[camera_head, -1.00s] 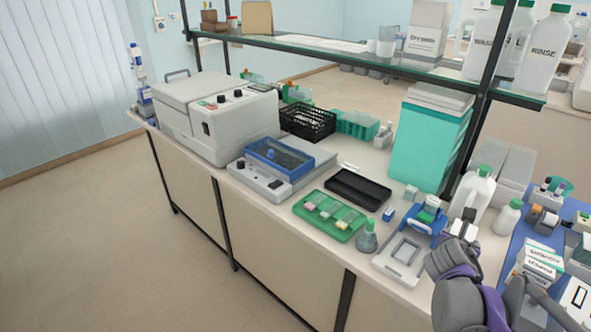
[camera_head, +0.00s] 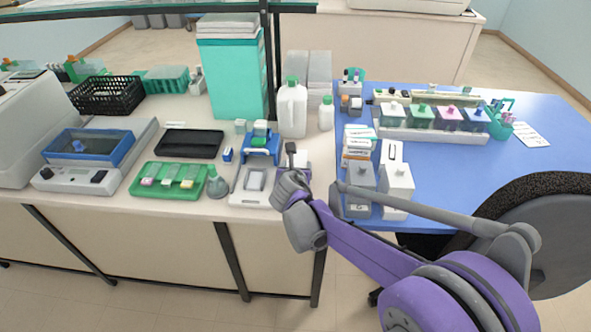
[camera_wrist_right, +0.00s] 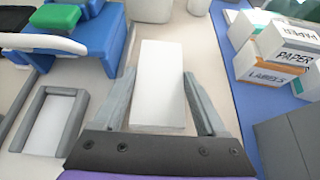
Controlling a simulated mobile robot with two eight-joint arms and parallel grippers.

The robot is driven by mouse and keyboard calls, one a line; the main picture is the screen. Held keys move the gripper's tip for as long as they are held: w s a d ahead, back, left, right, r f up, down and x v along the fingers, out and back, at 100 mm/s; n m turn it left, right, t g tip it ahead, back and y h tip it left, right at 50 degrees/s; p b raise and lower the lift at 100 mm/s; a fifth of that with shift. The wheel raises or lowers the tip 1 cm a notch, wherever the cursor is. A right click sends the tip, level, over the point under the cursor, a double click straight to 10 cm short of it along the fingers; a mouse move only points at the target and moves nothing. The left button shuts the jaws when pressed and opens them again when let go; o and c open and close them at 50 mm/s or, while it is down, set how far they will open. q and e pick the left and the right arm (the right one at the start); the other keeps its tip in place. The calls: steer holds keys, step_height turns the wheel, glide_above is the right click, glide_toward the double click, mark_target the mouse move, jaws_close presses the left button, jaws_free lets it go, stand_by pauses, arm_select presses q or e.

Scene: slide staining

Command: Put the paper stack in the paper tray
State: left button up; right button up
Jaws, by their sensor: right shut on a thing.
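The paper stack (camera_wrist_right: 160,85) is a white rectangular block between the two fingers of my right gripper (camera_wrist_right: 158,100) in the right wrist view. In the head view my right gripper (camera_head: 292,160) is over the bench near the blue mat, and the stack (camera_head: 302,163) is partly hidden by it. The paper tray (camera_wrist_right: 25,150), a white base with a raised grey frame, lies to the left of the gripper. It also shows in the head view (camera_head: 240,199), just left of the gripper. The inside of the frame looks white and flat. My left gripper is not in view.
A blue holder with a green top (camera_head: 262,150) stands behind the tray. A white bottle (camera_head: 292,110) stands behind the gripper. Boxes (camera_wrist_right: 285,62) stand on the blue mat to the right.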

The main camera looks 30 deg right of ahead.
steer(key=shift+f, duration=0.6)
steer(key=shift+f, duration=0.25)
steer(key=o, duration=1.2)
steer(key=shift+r, duration=0.1)
steer(key=shift+r, duration=0.1)
